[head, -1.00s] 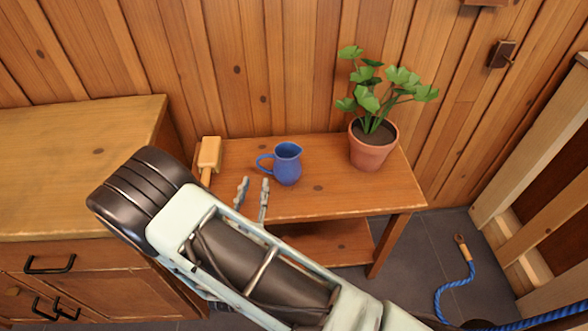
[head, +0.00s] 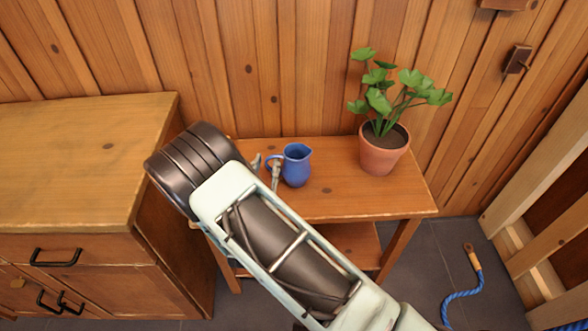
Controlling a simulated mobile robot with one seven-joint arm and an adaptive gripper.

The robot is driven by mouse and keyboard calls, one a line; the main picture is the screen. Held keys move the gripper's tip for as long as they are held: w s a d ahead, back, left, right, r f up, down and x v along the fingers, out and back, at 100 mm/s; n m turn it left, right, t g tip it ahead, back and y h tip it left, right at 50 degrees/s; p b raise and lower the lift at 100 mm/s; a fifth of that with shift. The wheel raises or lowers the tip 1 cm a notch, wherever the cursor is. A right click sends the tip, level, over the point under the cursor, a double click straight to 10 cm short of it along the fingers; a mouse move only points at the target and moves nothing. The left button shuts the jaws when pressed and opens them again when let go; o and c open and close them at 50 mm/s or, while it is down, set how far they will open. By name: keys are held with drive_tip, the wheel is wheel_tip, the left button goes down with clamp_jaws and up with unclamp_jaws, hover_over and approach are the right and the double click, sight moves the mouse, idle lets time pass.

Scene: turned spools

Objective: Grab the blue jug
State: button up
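The blue jug (head: 297,166) stands upright on the small wooden table (head: 340,198), its handle toward the left. My gripper (head: 266,164) is at the jug's left side, with its two fingers apart. The right finger overlaps the jug's handle in the head view and the left finger is just left of it. I cannot tell whether the fingers touch the handle. The jug stands on the tabletop, with its body and rim in clear view.
A potted plant (head: 382,152) stands on the table right of the jug. A wooden cabinet (head: 90,170) is at the left, and a plank wall (head: 300,70) rises behind. A blue rope (head: 460,297) lies on the floor at right. Bare tabletop lies between jug and plant.

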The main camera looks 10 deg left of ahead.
clamp_jaws()
idle(0.3)
drive_tip(key=shift+r, duration=0.2)
drive_tip(key=shift+w+r, duration=0.1)
drive_tip(key=shift+r, duration=0.55)
drive_tip(key=s+d+r+p, duration=0.1)
drive_tip(key=s+r+p, duration=0.2)
drive_tip(key=s+r, duration=0.8)
drive_tip(key=shift+s+d+r+p, duration=0.2)
drive_tip(key=shift+s+p, duration=0.2)
drive_tip(key=shift+s, duration=1.05)
